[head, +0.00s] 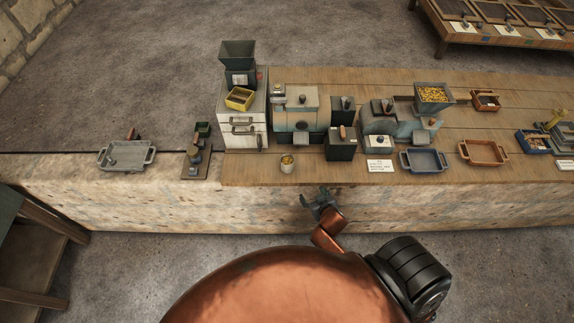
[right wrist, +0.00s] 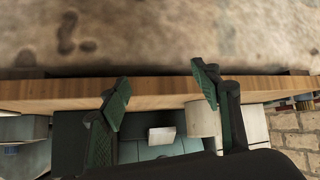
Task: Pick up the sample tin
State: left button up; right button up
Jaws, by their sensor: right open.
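The sample tin (head: 287,163), a small pale cup with yellow contents, stands upright near the front edge of the wooden bench top. A pale cylinder (right wrist: 201,119) that looks like this tin shows in the right wrist view, beside one finger and partly hidden by it. My right gripper (head: 316,198) is in front of the bench's stone face, to the right of the tin and nearer to me. Its fingers (right wrist: 162,80) are spread apart with nothing held between them. My left gripper is not in view.
Behind the tin stand a teal-and-cream machine (head: 297,107) and a white drawer cabinet (head: 242,118). A dark green box (head: 341,146) stands to its right. A blue-grey tray (head: 424,160) and a brown tray (head: 484,152) lie further right. The bench edge lies between gripper and tin.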

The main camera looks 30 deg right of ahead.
aim_at(291, 167)
jog(key=w+r+t, duration=0.1)
jog(key=w+r, duration=0.1)
jog(key=w+r+t, duration=0.1)
jog(key=w+r, duration=0.1)
jog(key=shift+w+a+r, duration=0.1)
jog(key=shift+w+r, duration=0.05)
jog(key=shift+r, duration=0.2)
jog(key=w, duration=0.1)
jog(key=w+a+t+y, duration=0.1)
jog(key=w, duration=0.1)
jog(key=w+a+r+t, duration=0.1)
jog(key=shift+w+a+r+n+y, duration=0.1)
jog(key=shift+w+n+y, duration=0.2)
jog(key=shift+w+n, duration=0.1)
jog(key=shift+w+a+f, duration=0.2)
jog(key=shift+w, duration=0.5)
jog(key=x, duration=0.6)
jog(key=shift+w+b, duration=0.4)
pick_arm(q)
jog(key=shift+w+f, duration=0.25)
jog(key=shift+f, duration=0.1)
pick_arm(e)
jog(key=shift+r, duration=0.1)
jog(key=c, duration=1.4)
jog(key=shift+o, duration=0.2)
jog(key=shift+r, duration=0.15)
